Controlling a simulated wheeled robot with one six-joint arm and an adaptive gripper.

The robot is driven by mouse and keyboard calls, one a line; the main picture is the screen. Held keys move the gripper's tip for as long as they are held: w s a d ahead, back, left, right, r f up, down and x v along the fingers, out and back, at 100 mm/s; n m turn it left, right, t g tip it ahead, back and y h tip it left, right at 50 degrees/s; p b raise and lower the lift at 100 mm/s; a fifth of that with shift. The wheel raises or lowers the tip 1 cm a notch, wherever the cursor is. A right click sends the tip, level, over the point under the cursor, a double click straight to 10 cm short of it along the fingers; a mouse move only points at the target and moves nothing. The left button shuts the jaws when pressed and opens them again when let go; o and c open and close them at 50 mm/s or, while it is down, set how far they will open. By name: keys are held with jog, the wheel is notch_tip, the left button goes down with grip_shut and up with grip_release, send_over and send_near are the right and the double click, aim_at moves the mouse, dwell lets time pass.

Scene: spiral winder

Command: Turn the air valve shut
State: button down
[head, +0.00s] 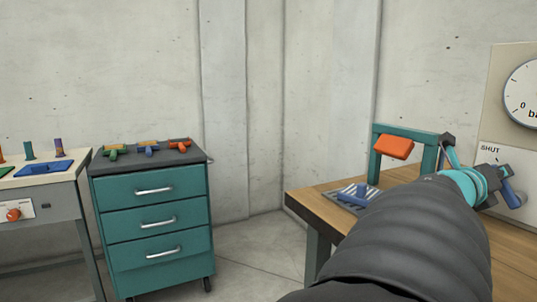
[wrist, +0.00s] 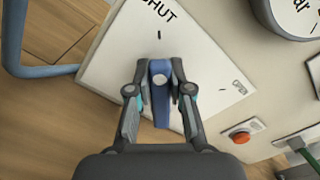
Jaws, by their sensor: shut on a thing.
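The air valve's blue handle (wrist: 160,112) sits on a white plate (wrist: 112,62) in the wrist view. The plate carries the word SHUT and a short tick at its top. A second tick and a partly readable label are to the right. My gripper (wrist: 161,88) is shut on the blue handle, one finger on each side. In the head view the plate (head: 490,152) is at the far right. There my gripper (head: 494,181) covers part of the handle (head: 514,195), and the handle's blue end shows beyond it.
A round gauge (head: 524,92) is above the plate. A red button (wrist: 240,135) and a green plug (wrist: 297,144) are near it. The wooden bench (head: 318,192) bears a teal frame (head: 428,139) with an orange block (head: 394,147). A teal drawer cabinet (head: 150,215) stands left, with clear floor between.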

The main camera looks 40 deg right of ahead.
jog(key=c, duration=1)
grip_release()
jog(key=shift+w, duration=0.1)
jog(key=shift+c, duration=0.2)
jog(key=w+a, duration=0.1)
jog(key=a, duration=0.7)
jog(key=shift+r, duration=0.1)
